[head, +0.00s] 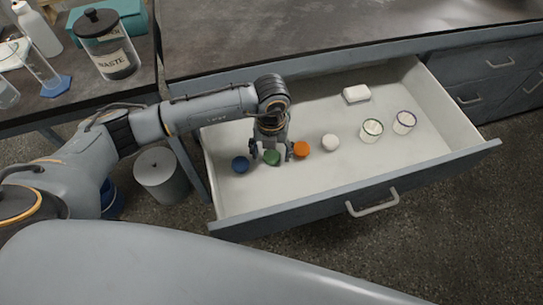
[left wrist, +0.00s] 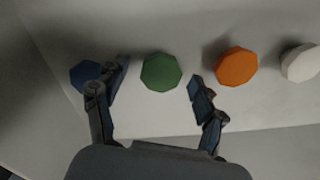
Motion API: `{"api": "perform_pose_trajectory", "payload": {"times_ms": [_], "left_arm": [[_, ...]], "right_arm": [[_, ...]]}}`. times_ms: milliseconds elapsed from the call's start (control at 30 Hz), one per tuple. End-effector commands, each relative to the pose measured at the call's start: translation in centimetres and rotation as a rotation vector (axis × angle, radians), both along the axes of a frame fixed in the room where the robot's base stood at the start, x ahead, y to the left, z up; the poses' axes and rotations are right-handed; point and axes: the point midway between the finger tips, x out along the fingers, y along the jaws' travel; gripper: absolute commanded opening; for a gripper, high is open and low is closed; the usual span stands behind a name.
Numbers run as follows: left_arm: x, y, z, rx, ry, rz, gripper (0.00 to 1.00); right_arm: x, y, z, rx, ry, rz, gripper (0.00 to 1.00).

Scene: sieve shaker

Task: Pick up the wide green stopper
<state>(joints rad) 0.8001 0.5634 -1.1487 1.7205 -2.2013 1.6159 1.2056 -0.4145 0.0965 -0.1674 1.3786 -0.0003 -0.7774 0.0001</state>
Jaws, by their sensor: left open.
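The wide green stopper (head: 272,158) lies in the open drawer, between a blue stopper (head: 240,164) and an orange stopper (head: 301,149). In the left wrist view the green stopper (left wrist: 161,72) is a green many-sided disc just beyond and between my fingertips. My left gripper (head: 272,154) points down over it in the head view, with fingers apart on either side. In the left wrist view the left gripper (left wrist: 157,78) is open and empty. Its left finger partly covers the blue stopper (left wrist: 88,76). My right gripper is in neither view.
A white stopper (head: 330,142), two small jars (head: 371,130) (head: 404,122) and a white block (head: 356,93) are also in the drawer (head: 432,142). The drawer walls enclose the space. The waste jar (head: 107,47) stands on the bench; a grey bin (head: 163,176) is on the floor.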

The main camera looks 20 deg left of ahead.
Motion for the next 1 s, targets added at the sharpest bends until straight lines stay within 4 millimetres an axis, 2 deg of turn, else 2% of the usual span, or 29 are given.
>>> {"api": "perform_pose_trajectory", "payload": {"times_ms": [100,300,500,567,1000], "left_arm": [[0.05,-0.09,-1.19,-0.002,0.000,0.000,0.70],[0.07,-0.09,-1.20,-0.002,-0.001,-0.001,0.70],[0.07,-0.09,-1.18,-0.002,-0.001,-0.001,0.29],[0.07,-0.09,-1.18,-0.002,-0.001,-0.001,0.21],[0.12,-0.09,-0.62,-0.003,-0.003,-0.001,0.20]], "right_arm": [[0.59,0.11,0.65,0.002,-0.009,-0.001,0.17],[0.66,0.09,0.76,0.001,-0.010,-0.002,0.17],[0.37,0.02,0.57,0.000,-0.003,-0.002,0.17],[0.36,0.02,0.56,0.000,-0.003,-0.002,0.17],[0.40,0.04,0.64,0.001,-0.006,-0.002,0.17]]}}
